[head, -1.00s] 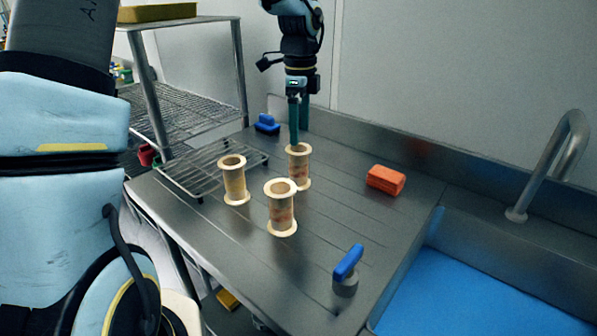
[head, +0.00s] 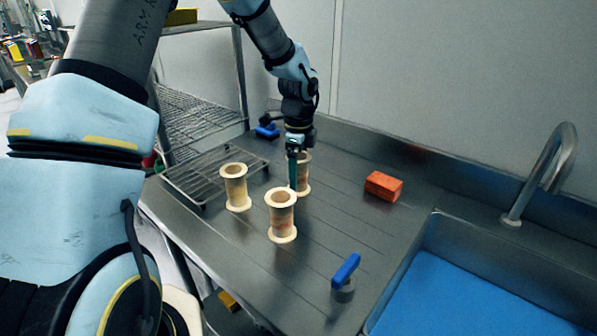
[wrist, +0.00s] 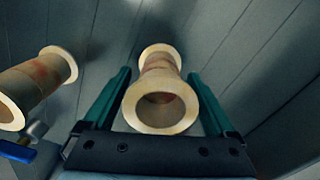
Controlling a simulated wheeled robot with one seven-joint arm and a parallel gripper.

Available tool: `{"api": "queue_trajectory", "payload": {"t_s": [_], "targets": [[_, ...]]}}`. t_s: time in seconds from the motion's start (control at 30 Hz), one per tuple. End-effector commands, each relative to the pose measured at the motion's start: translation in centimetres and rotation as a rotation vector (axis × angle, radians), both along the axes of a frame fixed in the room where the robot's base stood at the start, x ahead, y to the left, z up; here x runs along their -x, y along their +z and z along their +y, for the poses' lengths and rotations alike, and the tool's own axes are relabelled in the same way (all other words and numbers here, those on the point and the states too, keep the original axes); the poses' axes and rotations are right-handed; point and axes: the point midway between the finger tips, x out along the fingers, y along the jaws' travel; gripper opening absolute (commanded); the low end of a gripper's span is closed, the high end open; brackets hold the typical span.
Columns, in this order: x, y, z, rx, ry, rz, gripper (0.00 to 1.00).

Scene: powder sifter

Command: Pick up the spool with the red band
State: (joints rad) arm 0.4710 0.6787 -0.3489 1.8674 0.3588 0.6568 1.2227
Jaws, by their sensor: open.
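Three wooden spools stand upright on the steel counter (head: 345,235). The front spool (head: 282,222) has a reddish patch on its barrel; it also shows at the left of the wrist view (wrist: 35,85). The left spool (head: 236,188) looks yellowish. The back spool (head: 304,178) has faint reddish colouring and is partly hidden by my gripper (head: 294,178). In the wrist view, one spool (wrist: 160,100) lies between the open green fingers of my gripper (wrist: 162,95), with gaps on both sides. This appears to be the back spool.
A wire rack (head: 205,178) is left of the spools. An orange block (head: 383,187) sits to the right, and a blue-handled tool (head: 345,272) near the front. Another blue-handled item (head: 267,130) is behind. A sink (head: 440,290) with a tap borders the right.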

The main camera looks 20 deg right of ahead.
Motion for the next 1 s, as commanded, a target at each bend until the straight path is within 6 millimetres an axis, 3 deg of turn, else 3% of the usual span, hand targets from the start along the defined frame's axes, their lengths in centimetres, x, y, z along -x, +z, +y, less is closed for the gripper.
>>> {"api": "queue_trajectory", "payload": {"t_s": [0.13,0.83,1.0], "targets": [[-0.01,-0.01,0.01,0.0,0.0,0.0,0.88],[-0.01,0.04,0.0,0.0,0.001,0.0,0.1],[-0.02,0.08,-0.02,0.001,0.001,-0.001,0.07]]}}
